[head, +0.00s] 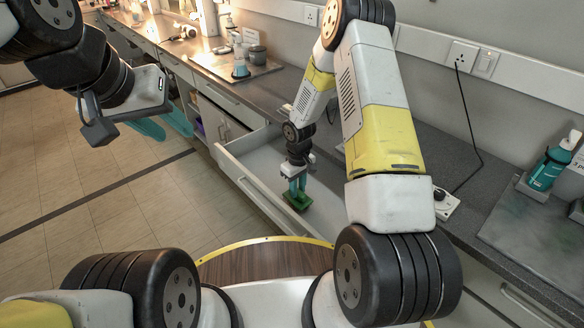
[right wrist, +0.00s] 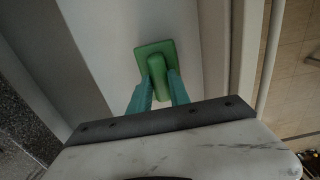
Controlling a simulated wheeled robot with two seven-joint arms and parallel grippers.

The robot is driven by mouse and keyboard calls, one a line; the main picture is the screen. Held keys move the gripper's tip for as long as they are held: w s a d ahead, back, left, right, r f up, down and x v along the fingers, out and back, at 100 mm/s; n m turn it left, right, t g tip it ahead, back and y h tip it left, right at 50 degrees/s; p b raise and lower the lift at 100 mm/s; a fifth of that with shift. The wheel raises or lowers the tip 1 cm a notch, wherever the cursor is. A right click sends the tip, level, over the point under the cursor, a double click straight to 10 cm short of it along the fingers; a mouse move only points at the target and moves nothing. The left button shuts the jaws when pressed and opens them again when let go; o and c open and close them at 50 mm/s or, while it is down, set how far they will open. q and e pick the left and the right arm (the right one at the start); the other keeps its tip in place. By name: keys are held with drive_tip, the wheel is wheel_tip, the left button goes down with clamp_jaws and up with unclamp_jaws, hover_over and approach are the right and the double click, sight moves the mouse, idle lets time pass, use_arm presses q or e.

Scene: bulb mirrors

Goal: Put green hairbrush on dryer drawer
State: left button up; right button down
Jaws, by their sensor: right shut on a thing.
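The green hairbrush (head: 298,201) has a flat rectangular head. It is between the teal fingers of my right gripper (head: 298,186), which is shut on it. In the right wrist view the green hairbrush (right wrist: 156,62) shows its handle between the fingertips (right wrist: 160,85). The dryer drawer (head: 238,170) is pulled out from the counter, white inside. The brush is within the drawer's outline near its front end; I cannot tell whether it touches the drawer floor. My left gripper (head: 163,127) is at the left, outside the drawer, with its teal fingers apart and empty.
A dark grey counter (head: 400,130) runs along the wall, with bottles and a tray (head: 225,66) at the back. A teal bottle (head: 547,165) stands at the right. A socket with a black cord (head: 462,54) is on the wall. The tiled floor at left is clear.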

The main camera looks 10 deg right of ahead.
drive_tip(key=shift+f, duration=0.6)
drive_tip(key=c, duration=0.7)
unclamp_jaws()
drive_tip(key=shift+r, duration=0.1)
drive_tip(key=shift+r, duration=3.45)
